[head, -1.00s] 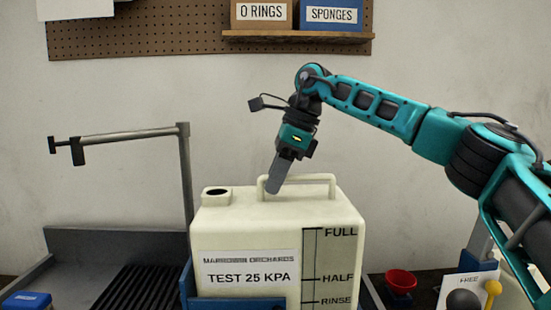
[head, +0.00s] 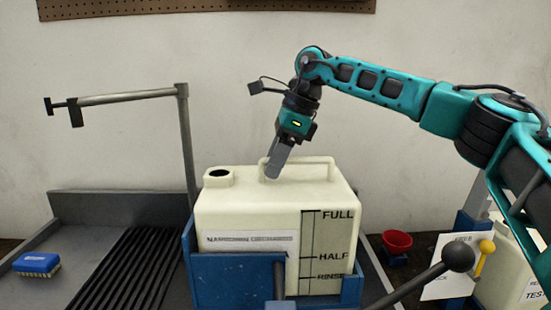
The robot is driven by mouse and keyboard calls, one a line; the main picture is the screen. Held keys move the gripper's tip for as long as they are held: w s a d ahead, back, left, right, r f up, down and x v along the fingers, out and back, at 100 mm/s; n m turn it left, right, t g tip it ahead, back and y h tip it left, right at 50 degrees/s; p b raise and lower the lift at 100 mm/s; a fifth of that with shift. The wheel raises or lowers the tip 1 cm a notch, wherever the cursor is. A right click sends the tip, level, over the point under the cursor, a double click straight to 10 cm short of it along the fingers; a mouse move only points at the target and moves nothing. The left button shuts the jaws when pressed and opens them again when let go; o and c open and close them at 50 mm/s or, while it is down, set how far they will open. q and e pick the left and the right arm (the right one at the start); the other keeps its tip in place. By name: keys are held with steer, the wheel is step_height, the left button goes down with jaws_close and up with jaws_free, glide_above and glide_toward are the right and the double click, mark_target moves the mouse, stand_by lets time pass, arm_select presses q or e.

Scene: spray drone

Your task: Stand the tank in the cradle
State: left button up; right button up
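The tank (head: 230,215) is a cream plastic jug with a top handle, a filler opening at top left and FULL, HALF and RINSE marks. It stands upright inside the blue cradle (head: 232,282), whose front wall hides its bottom and part of its label. I cannot tell whether it rests on the cradle's floor. My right gripper (head: 273,173) comes down from above, closed on the left part of the tank's handle. The far finger is hidden. My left gripper is not in view.
A grey post with a crossbar (head: 187,140) stands left of the tank by a ribbed tray (head: 125,265). A blue brush (head: 37,263) lies far left. Right are a red funnel (head: 397,241), a black ball-ended lever (head: 458,257), a card (head: 445,285) and another cream container (head: 515,265).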

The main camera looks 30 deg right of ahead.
steer(key=p+v, duration=0.1)
steer(key=v, duration=1.1)
steer(key=shift+a, duration=0.1)
stand_by(0.4)
